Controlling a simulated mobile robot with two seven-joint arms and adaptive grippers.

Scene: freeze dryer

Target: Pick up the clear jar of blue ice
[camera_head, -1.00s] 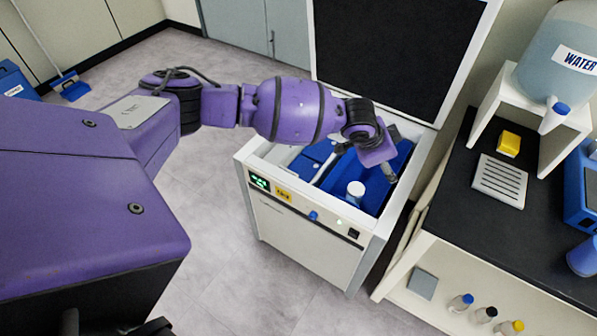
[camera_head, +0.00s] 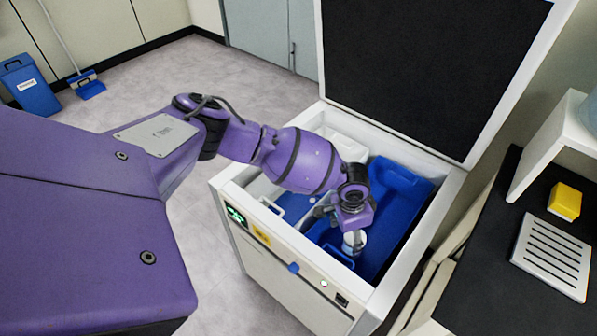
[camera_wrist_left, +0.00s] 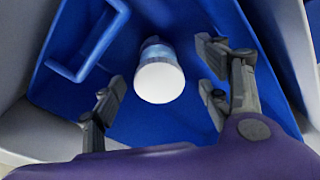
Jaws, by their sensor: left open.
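The clear jar with a white lid (camera_head: 354,241) and a blue band of contents stands in the blue-lined freezer chest (camera_head: 436,196). In the left wrist view the jar (camera_wrist_left: 160,78) is seen from above, lid toward me. My left gripper (camera_wrist_left: 162,92) is open, with a finger on each side of the jar in that view and a visible gap at both sides. Whether the fingertips are level with the jar is hard to tell. In the head view my left wrist partly hides the jar. My right gripper is not in view.
The chest's white walls enclose my left gripper, and its dark-faced lid (camera_head: 420,60) stands open behind. A blue rack with a handle (camera_wrist_left: 85,45) lies beside the jar. A black counter (camera_head: 480,262) with a yellow block (camera_head: 564,201) and a slotted plate (camera_head: 552,256) is at right.

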